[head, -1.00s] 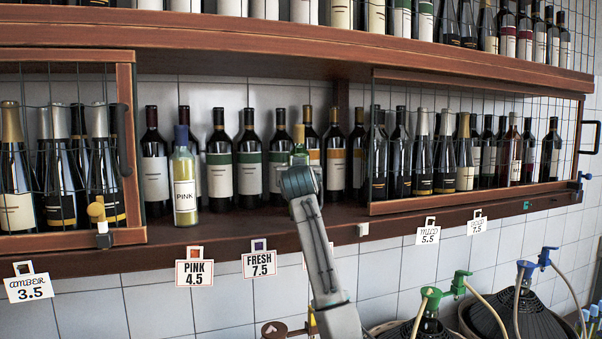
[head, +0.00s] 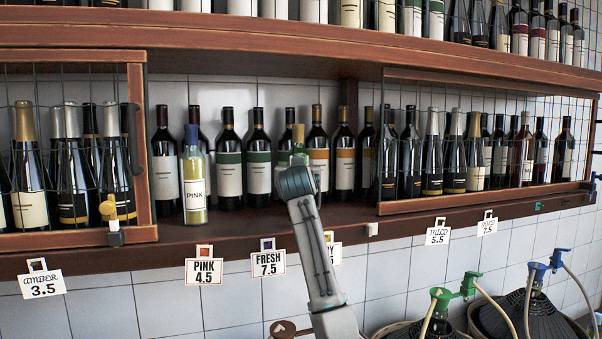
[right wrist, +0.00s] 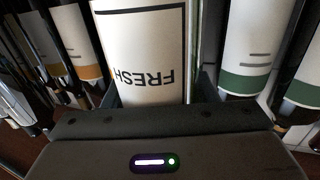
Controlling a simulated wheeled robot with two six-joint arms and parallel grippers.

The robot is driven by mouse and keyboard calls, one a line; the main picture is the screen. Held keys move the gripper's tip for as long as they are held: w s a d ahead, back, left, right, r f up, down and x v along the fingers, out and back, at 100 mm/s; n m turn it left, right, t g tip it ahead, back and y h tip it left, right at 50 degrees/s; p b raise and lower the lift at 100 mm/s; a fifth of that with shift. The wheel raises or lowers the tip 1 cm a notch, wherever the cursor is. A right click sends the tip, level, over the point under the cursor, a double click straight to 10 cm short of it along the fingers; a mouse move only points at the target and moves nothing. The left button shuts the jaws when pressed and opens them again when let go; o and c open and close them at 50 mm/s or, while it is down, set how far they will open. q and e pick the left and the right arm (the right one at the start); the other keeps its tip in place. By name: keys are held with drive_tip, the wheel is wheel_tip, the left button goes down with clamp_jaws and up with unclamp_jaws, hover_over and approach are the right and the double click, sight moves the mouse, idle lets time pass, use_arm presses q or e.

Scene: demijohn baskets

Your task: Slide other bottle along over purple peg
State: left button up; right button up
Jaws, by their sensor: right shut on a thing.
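The FRESH bottle (head: 298,152) is on the shelf, right of the purple peg (head: 267,244), which shows in the top of the FRESH 7.5 tag (head: 267,263). My right gripper (right wrist: 154,92) is shut on the FRESH bottle; its label (right wrist: 140,40) fills the space between the fingers in the right wrist view. In the head view my wrist hides the fingers and the lower bottle, so I cannot tell whether its base touches the shelf. The PINK bottle (head: 194,180), pale yellow with a blue top, stands upright above the PINK 4.5 tag (head: 204,271). My left gripper is not in view.
Dark wine bottles (head: 229,165) stand in a row close behind. Wire-fronted wooden cages (head: 145,160) bound the open shelf on both sides. Bare shelf (head: 245,222) lies between the PINK bottle and my wrist. Demijohns with taps (head: 440,296) stand below right.

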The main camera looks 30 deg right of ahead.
drive_tip(key=shift+a+r, duration=0.15)
drive_tip(key=shift+a, duration=0.05)
idle(0.4)
drive_tip(key=shift+w+a, duration=0.1)
drive_tip(key=shift+a, duration=0.4)
drive_tip(key=shift+w+a, duration=0.15)
drive_tip(key=shift+a, duration=0.55)
drive_tip(key=shift+a, duration=0.3)
drive_tip(key=shift+w+a, duration=0.15)
drive_tip(key=shift+a, duration=0.25)
drive_tip(key=shift+a, duration=0.4)
drive_tip(key=shift+w+a, duration=0.1)
drive_tip(key=shift+a, duration=0.2)
drive_tip(key=shift+w+a, duration=0.1)
drive_tip(key=shift+a, duration=0.25)
drive_tip(key=shift+a, duration=0.35)
